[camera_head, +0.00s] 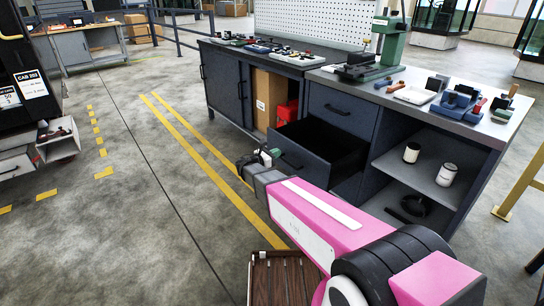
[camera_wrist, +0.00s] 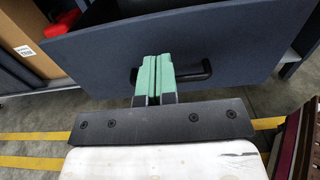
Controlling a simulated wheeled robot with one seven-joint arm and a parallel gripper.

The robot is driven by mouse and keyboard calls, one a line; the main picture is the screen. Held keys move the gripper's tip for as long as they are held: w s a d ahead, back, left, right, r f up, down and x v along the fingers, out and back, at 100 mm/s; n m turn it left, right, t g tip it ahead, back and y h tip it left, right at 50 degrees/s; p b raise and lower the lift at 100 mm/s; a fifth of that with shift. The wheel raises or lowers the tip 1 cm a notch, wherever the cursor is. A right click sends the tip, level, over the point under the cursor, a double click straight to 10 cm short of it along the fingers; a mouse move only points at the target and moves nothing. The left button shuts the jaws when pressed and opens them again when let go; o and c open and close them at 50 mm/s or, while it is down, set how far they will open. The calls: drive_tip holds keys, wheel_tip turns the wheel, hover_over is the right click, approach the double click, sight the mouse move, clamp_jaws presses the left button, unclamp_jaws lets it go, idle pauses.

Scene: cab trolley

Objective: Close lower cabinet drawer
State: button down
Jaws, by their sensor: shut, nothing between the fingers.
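The lower cabinet drawer (camera_head: 290,160) is pulled out from the dark blue workbench cabinet, below a shut upper drawer (camera_head: 342,110). Its inside looks empty and dark. In the wrist view the drawer front (camera_wrist: 222,44) fills the upper middle, with a black bar handle (camera_wrist: 190,72). My gripper (camera_wrist: 154,60) has green finger pads pressed together, with nothing between them. The fingertips overlap the handle in the picture, in front of the drawer front; I cannot tell whether they touch it. In the head view my pink arm reaches to the drawer, and the gripper is mostly hidden behind the wrist.
The worktop (camera_head: 490,130) above holds a green press (camera_head: 392,45) and several tools. Open shelves (camera_head: 425,180) with cans are right of the drawer. A cardboard box (camera_head: 268,98) and a red object (camera_head: 287,112) are in the open bay left of it.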

sight(294, 145)
drive_tip(key=x, duration=0.9)
drive_tip(key=x, duration=2.7)
drive_tip(key=shift+w+d, duration=0.15)
drive_tip(key=shift+d, duration=0.2)
